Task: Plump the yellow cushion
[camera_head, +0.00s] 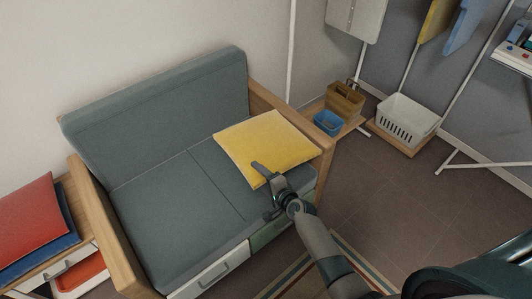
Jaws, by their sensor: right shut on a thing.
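The yellow cushion (264,141) lies on the seat of the grey-green sofa (178,196), at its right end against the wooden armrest. My right gripper (267,179) reaches in from the lower right and is shut on the cushion's front edge. One dark finger shows on top of the cushion. The part of the edge between the fingers is hidden by the gripper. My left gripper is not in view.
Wooden armrests (321,160) bound the sofa. A red cushion (24,213) lies on a blue one at the far left. A blue bin (328,123), a brown caddy (345,98) and a white basket (406,120) stand right. The brown floor (400,200) between is clear.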

